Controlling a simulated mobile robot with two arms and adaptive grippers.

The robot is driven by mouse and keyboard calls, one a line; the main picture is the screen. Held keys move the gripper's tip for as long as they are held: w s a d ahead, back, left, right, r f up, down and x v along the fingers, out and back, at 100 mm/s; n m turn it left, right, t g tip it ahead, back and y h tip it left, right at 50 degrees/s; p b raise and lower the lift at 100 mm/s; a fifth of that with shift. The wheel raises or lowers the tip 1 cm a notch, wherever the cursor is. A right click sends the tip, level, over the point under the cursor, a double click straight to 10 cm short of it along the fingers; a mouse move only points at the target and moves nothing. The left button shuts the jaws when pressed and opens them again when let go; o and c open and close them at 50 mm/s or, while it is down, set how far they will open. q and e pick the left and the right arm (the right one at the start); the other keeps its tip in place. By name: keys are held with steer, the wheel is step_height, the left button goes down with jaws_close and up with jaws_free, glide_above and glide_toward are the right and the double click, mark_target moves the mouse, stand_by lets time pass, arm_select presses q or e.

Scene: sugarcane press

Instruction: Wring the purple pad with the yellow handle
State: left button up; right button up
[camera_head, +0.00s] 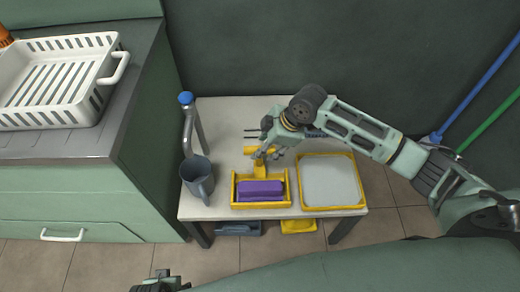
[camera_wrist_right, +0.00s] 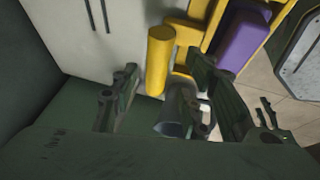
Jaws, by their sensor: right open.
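The purple pad (camera_head: 260,190) lies in a yellow press box (camera_head: 234,192) on the small table; both also show at the top of the right wrist view, the pad (camera_wrist_right: 240,40) and the box (camera_wrist_right: 188,30). The yellow handle (camera_head: 250,151) stands behind the box, partly hidden by my right gripper (camera_head: 264,156). In the right wrist view the handle's rounded yellow bar (camera_wrist_right: 160,50) is ahead of and between the spread fingers of my right gripper (camera_wrist_right: 163,82). I see no clear contact. My left gripper (camera_head: 160,284) is only partly seen at the bottom edge.
A grey mug (camera_head: 196,178) stands left of the box, below a metal tap with a blue knob (camera_head: 186,98). A yellow-rimmed grey tray (camera_head: 329,208) is at the right of the table (camera_head: 222,112). A white rack (camera_head: 60,80) sits on the left counter.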

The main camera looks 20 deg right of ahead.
steer(key=v, duration=0.7)
stand_by(0.3)
